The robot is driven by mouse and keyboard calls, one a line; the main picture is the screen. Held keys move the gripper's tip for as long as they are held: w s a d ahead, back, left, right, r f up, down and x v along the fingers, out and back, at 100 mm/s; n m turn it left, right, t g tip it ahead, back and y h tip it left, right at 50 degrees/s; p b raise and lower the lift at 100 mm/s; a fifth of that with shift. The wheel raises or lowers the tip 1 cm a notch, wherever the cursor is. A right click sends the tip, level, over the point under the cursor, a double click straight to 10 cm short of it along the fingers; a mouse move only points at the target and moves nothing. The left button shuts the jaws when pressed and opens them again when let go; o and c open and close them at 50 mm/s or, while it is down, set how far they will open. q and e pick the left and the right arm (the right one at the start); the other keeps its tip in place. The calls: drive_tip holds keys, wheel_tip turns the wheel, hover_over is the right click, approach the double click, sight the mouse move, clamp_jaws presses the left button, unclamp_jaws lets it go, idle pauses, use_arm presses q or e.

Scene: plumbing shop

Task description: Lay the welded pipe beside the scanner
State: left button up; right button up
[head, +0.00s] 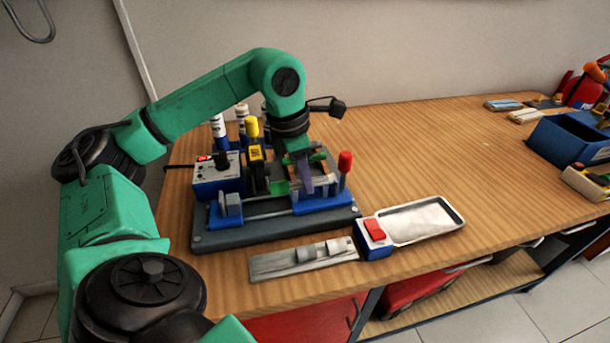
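My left gripper (306,186) points down over the blue and grey fixture (275,228), between its clamp parts. Its fingertips are small and partly hidden among those parts, so I cannot tell whether they hold anything. No welded pipe can be made out clearly at the fixture. Short grey cylindrical pieces (325,250) lie on a flat grey plate in front of it. A blue box with a red button (374,232) sits at the plate's right end, joined to a white tray (415,221). I cannot tell which device is the scanner. My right gripper is out of view.
A control box with a red display (217,176), a yellow-capped bottle (252,150) and white-topped bottles (219,127) crowd the fixture's back left. A red-topped post (345,165) stands right of the gripper. A blue bin (566,142) is far right. The wooden table (440,140) is clear between.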

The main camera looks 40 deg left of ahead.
use_arm(q)
clamp_jaws()
wheel_tip(320, 180, up, 8)
drive_tip(key=p, duration=0.7)
drive_tip(key=shift+f, duration=0.15)
